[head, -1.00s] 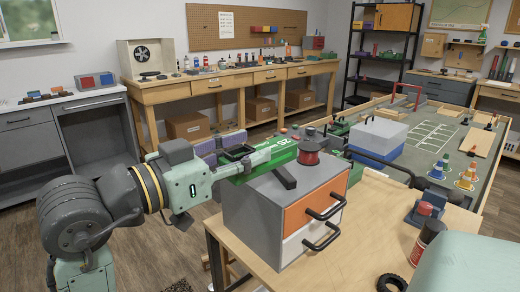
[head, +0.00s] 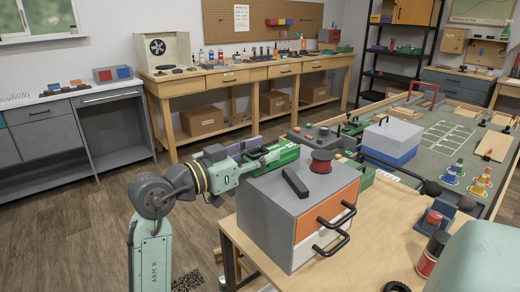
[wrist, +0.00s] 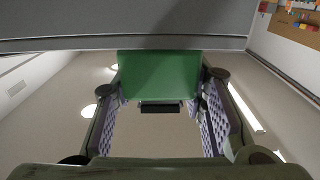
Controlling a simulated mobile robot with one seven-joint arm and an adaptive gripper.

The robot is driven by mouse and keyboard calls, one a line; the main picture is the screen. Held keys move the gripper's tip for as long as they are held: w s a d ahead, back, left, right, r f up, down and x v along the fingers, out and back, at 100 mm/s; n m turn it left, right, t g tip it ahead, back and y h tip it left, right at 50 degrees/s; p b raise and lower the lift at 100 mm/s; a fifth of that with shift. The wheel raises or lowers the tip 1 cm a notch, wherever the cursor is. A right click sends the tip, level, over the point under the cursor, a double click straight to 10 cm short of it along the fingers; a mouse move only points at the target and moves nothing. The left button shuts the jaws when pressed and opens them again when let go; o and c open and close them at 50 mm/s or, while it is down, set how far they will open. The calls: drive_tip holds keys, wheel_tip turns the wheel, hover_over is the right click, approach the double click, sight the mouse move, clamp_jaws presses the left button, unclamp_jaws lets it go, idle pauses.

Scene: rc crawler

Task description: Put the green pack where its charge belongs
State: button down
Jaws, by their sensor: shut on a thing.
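The green pack (head: 286,154) is held by my gripper (head: 266,158) behind the grey drawer cabinet's far left edge in the head view. The cabinet hides part of it, so I cannot tell whether it touches anything below. In the wrist view the green pack (wrist: 158,72) sits between the two purple-padded fingers, with a dark piece at its lower edge. My gripper (wrist: 160,105) is shut on it. No charge marking is readable on the pack now.
The grey cabinet (head: 262,202), with orange and white drawers, stands close to my gripper. A red-and-black spool (head: 321,163) and a black bar (head: 295,182) are on its top. A grey box with buttons (head: 312,136) is behind it. Floor at left is clear.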

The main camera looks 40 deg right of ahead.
drive_tip(key=shift+f, duration=0.2)
drive_tip(key=c, duration=1)
unclamp_jaws()
drive_tip(key=shift+r, duration=0.35)
drive_tip(key=shift+w+a+f+b, duration=0.15)
drive_tip(key=shift+a+b, duration=0.45)
drive_tip(key=shift+a, duration=1.4)
drive_tip(key=shift+w+a+r+b, duration=0.1)
drive_tip(key=shift+w+a+b, duration=0.35)
drive_tip(key=shift+a, duration=1.55)
drive_tip(key=shift+w+a+f+b, duration=0.1)
drive_tip(key=shift+a+b, duration=0.6)
drive_tip(key=shift+a, duration=1.3)
